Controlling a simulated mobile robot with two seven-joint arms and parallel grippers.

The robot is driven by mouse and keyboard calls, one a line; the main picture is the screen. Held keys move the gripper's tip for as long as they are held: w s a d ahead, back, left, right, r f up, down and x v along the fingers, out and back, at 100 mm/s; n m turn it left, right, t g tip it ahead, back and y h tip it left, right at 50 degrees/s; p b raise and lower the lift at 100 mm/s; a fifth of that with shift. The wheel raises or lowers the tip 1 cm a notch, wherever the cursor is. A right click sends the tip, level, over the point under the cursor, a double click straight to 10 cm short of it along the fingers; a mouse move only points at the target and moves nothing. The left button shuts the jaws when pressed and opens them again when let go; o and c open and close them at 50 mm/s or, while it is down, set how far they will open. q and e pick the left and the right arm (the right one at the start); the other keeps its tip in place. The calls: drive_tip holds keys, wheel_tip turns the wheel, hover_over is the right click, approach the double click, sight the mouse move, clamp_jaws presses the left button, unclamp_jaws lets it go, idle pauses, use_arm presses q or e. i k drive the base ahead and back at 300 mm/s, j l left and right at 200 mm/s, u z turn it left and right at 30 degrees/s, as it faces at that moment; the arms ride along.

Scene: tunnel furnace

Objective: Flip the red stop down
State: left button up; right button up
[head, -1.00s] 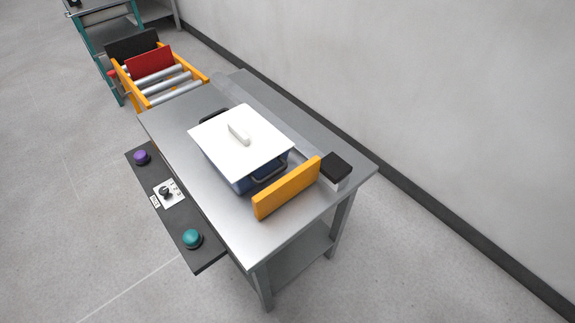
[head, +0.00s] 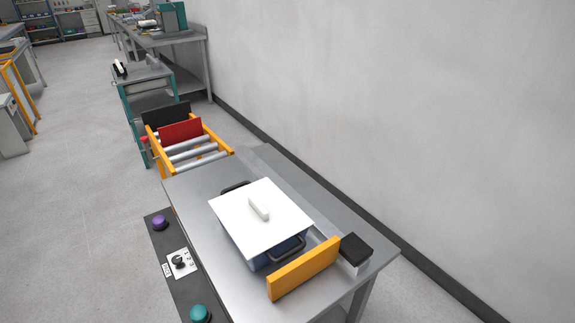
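The red stop (head: 180,131) is a flat red plate standing upright across the yellow-sided roller conveyor (head: 188,152), at the far end of the steel table. A black panel (head: 167,115) stands just behind it. A small red part (head: 144,139) shows at the conveyor's left side. Neither of my grippers is in the head view, so their state cannot be seen.
A blue pot with a white lid (head: 262,216) stands on the steel table (head: 195,190) before an orange plate (head: 304,269). A control panel with a purple button (head: 159,222) and a teal button (head: 200,313) runs along the table's left side. A wall (head: 400,110) bounds the right; open floor (head: 70,180) lies left.

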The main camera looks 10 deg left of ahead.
sight(177, 133)
drive_tip(key=u, duration=1.25)
drive_tip(key=i+j, duration=0.2)
drive_tip(key=j, duration=0.15)
drive_tip(key=i+j, duration=0.2)
drive_tip(key=j, duration=0.2)
drive_tip(key=i+j+z, duration=0.1)
drive_tip(key=j, duration=0.25)
drive_tip(key=i+j, duration=0.6)
drive_tip(key=i, duration=0.2)
drive_tip(key=i+j+z, duration=0.15)
drive_tip(key=i+j, duration=0.2)
drive_tip(key=i, duration=0.25)
drive_tip(key=i+j, duration=0.45)
drive_tip(key=i+l+z, duration=0.05)
drive_tip(key=i, duration=0.05)
